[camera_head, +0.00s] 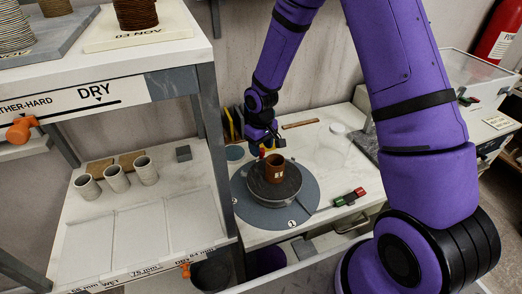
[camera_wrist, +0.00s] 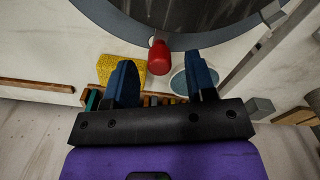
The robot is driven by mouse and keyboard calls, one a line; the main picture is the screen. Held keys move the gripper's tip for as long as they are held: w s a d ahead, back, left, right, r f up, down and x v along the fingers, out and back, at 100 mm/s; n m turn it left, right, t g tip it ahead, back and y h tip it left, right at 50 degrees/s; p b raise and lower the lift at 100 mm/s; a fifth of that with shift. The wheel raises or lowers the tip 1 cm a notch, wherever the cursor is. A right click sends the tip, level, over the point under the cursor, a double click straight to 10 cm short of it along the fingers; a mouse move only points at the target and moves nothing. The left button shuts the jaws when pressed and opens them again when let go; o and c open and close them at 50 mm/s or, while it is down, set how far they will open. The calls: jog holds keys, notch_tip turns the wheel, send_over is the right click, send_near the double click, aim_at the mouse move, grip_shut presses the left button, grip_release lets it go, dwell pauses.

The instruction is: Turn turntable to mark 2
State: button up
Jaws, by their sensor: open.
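The turntable (camera_head: 291,190) is a dark round wheel on a wider blue-grey disc (camera_head: 258,216) on the right-hand counter. A brown cup (camera_head: 274,169) stands upright on it. A round label reading 1 (camera_head: 292,223) is at the disc's front; another label (camera_head: 235,200) at its left is too small to read. A red knob (camera_wrist: 159,57) projects from the turntable's rim (camera_wrist: 110,15) in the wrist view. My gripper (camera_wrist: 164,82) is open, its two blue fingers apart, with the knob just beyond the gap between the tips. In the head view my gripper (camera_head: 264,145) is behind the cup.
A yellow sponge (camera_wrist: 120,70) lies beside the left finger in the wrist view; a pale blue round dish (camera_wrist: 190,80) is by the right one. A shelf unit (camera_head: 215,150) stands left of the turntable. A red-and-green switch box (camera_head: 349,197) sits to its right.

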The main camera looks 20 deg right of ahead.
jog(key=shift+f, duration=0.9)
grip_shut()
jog(key=shift+a, duration=0.15)
